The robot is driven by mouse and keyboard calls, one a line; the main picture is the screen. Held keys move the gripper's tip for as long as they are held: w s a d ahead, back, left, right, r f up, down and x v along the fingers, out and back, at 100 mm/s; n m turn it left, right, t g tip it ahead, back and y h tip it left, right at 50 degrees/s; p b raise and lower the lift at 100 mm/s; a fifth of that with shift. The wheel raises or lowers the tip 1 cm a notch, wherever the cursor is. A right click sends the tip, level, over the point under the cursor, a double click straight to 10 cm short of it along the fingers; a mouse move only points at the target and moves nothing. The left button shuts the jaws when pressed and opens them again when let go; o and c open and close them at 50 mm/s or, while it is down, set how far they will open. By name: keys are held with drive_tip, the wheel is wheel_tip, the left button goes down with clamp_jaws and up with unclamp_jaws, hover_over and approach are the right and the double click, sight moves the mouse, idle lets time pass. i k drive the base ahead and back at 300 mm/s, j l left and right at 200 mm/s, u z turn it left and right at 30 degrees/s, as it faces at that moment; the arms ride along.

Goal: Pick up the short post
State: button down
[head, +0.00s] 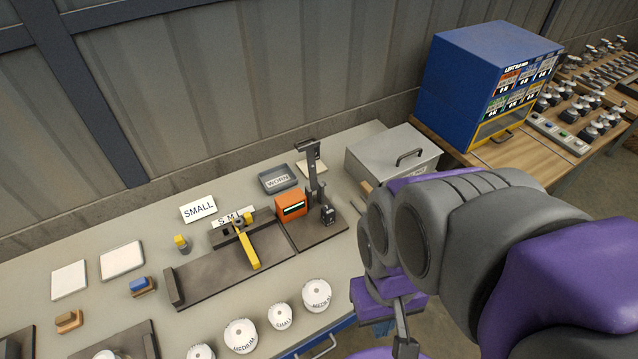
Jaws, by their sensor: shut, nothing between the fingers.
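No thing in view is plainly marked as the short post. White ribbed discs marked MEDIUM (240,336) and SMALL (280,316) stand in a row along the bench's front. My gripper (403,338) hangs at the lower right, beyond the bench's front edge. It is shut and empty, apart from all these things, and partly hidden by my purple and grey arm.
A dark fixture with a yellow lever (248,247) and a press stand (316,185) with an orange box (290,205) occupy the bench's middle. A grey lidded box (385,155) stands at its right end. A blue cabinet (465,85) stands on a wooden table behind.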

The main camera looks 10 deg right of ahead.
sight(328, 213)
drive_tip(key=k+j+z, duration=0.1)
drive_tip(key=j+z, duration=0.3)
drive_tip(key=k+j+z, duration=0.15)
drive_tip(key=z, duration=0.2)
drive_tip(key=k+j+z, duration=0.15)
drive_tip(key=j+z, duration=0.25)
drive_tip(key=l, duration=0.1)
